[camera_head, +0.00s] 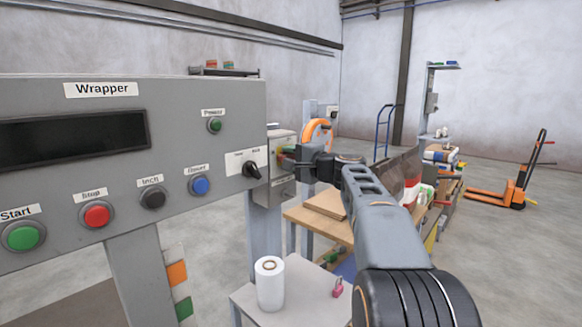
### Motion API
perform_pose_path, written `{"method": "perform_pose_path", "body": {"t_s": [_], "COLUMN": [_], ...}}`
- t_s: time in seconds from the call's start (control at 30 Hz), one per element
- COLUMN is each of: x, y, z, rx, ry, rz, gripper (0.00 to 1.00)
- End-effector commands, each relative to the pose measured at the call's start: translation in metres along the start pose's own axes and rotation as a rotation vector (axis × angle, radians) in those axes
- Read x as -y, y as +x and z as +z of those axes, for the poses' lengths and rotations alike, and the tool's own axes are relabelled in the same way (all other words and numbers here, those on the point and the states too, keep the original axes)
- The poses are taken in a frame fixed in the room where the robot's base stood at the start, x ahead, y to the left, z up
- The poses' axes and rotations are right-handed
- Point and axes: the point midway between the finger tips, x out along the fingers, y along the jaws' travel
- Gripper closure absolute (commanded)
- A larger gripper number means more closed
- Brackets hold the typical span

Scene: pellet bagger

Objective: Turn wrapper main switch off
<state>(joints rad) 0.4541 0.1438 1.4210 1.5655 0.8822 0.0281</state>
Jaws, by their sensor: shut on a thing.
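The wrapper panel (190,110) fills the left side. A grey switch box (281,135) is at its right edge. The main switch (280,153) on the box shows a little red and yellow. My gripper (288,158) is at the switch and shut on its handle. The fingers and wrist hide most of the handle, so I cannot tell its position.
The panel has a black selector knob (251,170), a green power lamp (214,125) and several push buttons. Below, a small table (300,300) holds a white roll (269,285) and a pink padlock (338,288). A wooden bench (318,217) stands behind my arm.

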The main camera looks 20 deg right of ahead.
Motion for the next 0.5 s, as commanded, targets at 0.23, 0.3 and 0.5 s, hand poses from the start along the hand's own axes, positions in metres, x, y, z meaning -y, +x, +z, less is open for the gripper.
{"method": "perform_pose_path", "body": {"t_s": [0.23, 0.3, 0.5], "x": [-0.0003, 0.0, 0.0003], "y": [0.0002, 0.0002, 0.0002], "z": [0.0001, 0.0001, 0.0001], "rx": [0.001, 0.001, 0.001], "ry": [-0.034, -0.036, -0.037], "rz": [-0.001, -0.001, -0.001], "gripper": [0.83, 0.83, 0.83]}}
